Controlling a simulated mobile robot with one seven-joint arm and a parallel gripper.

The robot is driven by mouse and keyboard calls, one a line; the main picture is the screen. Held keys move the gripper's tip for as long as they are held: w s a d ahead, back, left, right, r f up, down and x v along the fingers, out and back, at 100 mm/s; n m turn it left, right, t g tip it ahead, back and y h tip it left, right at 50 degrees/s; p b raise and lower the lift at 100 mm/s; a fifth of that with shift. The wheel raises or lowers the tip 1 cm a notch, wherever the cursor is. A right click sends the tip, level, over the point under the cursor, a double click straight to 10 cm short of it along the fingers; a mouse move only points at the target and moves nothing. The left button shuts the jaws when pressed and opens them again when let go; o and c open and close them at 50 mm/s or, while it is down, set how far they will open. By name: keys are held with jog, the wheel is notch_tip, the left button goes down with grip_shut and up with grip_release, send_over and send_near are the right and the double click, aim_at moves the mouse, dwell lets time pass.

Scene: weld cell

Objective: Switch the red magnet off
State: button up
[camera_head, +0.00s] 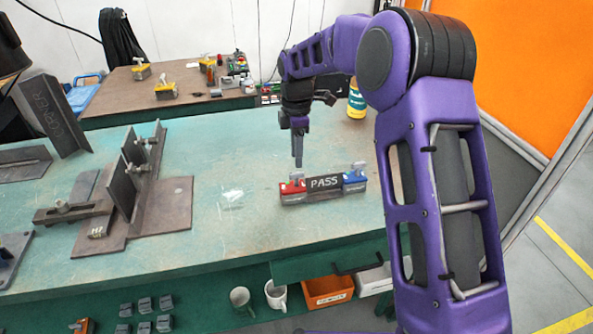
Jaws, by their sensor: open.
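The red magnet (292,190) sits at the left end of a dark plate marked PASS (325,183) on the green table. It has a small grey lever or knob on top; which way it is set is too small to tell. A blue magnet (355,181) with a similar grey top sits at the plate's right end. My gripper (298,160) is open and points down just above the red magnet's top. In this view its fingers overlap one another, and I cannot tell whether they touch the lever.
A welded steel fixture (130,190) stands on the left of the green table (240,240). Mugs (276,296) and an orange bin (327,290) are on the shelf below. The table left of the red magnet is mostly clear.

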aim_at(297, 172)
notch_tip(297, 172, down, 5)
jog(key=shift+f, duration=0.1)
dwell(0.3)
grip_shut()
